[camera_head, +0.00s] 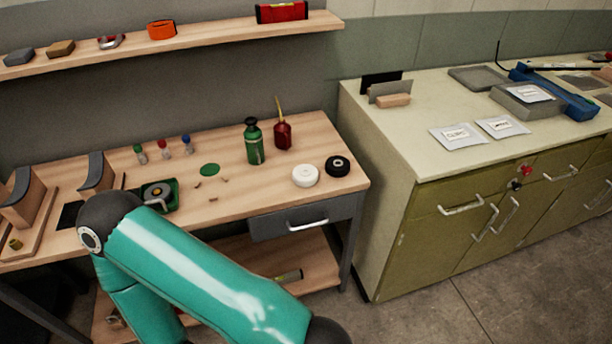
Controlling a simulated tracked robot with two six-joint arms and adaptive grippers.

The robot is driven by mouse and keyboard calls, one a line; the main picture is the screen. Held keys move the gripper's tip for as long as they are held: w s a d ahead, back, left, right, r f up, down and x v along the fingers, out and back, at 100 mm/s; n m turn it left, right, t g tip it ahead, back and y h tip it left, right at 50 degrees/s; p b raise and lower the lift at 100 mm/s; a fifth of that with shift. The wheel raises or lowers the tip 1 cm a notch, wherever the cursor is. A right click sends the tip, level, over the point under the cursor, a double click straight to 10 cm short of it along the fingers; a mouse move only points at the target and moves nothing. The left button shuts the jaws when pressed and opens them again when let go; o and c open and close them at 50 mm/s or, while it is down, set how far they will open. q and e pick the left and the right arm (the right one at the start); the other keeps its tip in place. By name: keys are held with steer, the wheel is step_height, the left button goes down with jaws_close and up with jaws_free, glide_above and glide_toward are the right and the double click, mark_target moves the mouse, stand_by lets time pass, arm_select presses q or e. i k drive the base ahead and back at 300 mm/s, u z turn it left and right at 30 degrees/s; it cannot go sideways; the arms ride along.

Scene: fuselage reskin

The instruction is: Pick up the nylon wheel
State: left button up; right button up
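A white round wheel (305,175), which looks like the nylon wheel, lies flat near the right front of the wooden bench (235,195). A black round wheel (337,166) with a pale centre lies just to its right, with a small gap or nearly touching. Nothing covers the white wheel. One of my teal arms crosses the lower left of the picture, its joint in front of the bench's left part. No gripper of mine shows, so I cannot see what either holds.
Behind the wheels stand a green bottle (254,142) and a red oil can (283,134). A green dish (159,194) and small bottles are further left. A drawer (303,217) sits under the bench edge. A cabinet (397,148) rises close on the right.

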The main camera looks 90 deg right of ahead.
mark_target(305, 175)
steer(key=z, duration=0.15)
steer(key=k, duration=0.3)
steer(key=u, duration=1)
steer(key=i, duration=0.1)
steer(key=z, duration=2.95)
steer(key=i, duration=0.6)
steer(key=u, duration=0.35)
steer(key=k, duration=0.9)
steer(key=z, duration=0.15)
steer(key=i, duration=0.9)
steer(key=u, duration=0.05)
